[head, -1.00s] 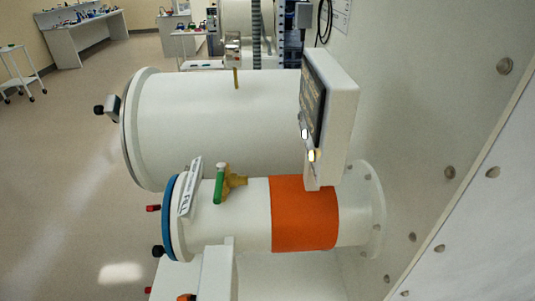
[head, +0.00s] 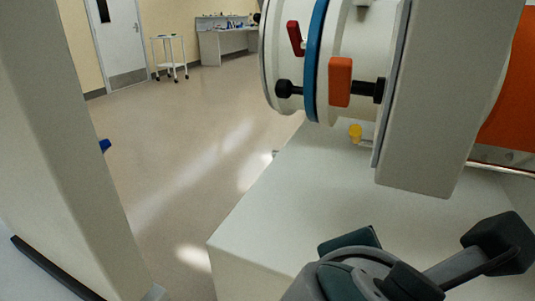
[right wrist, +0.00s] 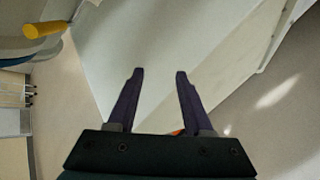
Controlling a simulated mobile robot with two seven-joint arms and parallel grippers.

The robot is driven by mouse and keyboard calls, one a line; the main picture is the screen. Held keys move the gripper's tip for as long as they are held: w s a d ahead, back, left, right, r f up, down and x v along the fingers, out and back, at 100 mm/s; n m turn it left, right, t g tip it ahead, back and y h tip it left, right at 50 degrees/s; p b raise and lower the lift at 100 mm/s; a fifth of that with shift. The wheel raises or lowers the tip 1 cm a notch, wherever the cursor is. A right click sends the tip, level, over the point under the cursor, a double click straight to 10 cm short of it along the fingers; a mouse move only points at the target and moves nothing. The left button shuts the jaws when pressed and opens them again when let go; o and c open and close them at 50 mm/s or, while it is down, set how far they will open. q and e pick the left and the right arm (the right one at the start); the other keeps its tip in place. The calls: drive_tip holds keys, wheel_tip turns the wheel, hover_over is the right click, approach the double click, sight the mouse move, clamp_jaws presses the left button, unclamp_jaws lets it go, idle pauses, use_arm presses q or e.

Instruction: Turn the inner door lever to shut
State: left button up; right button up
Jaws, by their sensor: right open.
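In the head view a small chamber has a round end with a blue ring (head: 314,60). A red handle (head: 295,38) sits to the left of the ring and an orange-red lever (head: 340,82) to its right, in line with black knobs. I cannot tell which of these is the inner door lever. My right gripper (right wrist: 160,71) is open and empty in the right wrist view, its dark purple fingers over a pale surface. No lever is between the fingers. My left gripper is not in view.
A white bench top (head: 300,205) lies under the chamber. A yellow knob (head: 355,132) sits below the lever; a yellow bar (right wrist: 45,29) shows at upper left in the wrist view. A pale upright block (head: 440,100) stands right of the lever. Open floor (head: 190,150) lies left.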

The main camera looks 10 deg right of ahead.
sight(353, 139)
drive_tip(key=w+a+r+n+t+h+b, duration=0.3)
drive_tip(key=w+r+n+t+h, duration=0.1)
drive_tip(key=w+r+n+t, duration=0.3)
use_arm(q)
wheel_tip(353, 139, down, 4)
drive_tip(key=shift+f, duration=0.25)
use_arm(e)
drive_tip(key=shift+n+g+h, duration=0.3)
drive_tip(key=shift+n, duration=0.3)
drive_tip(key=x, duration=0.9)
drive_tip(key=shift+w+d+r, duration=0.1)
drive_tip(key=shift+r, duration=0.25)
drive_tip(key=c, duration=0.5)
clamp_jaws()
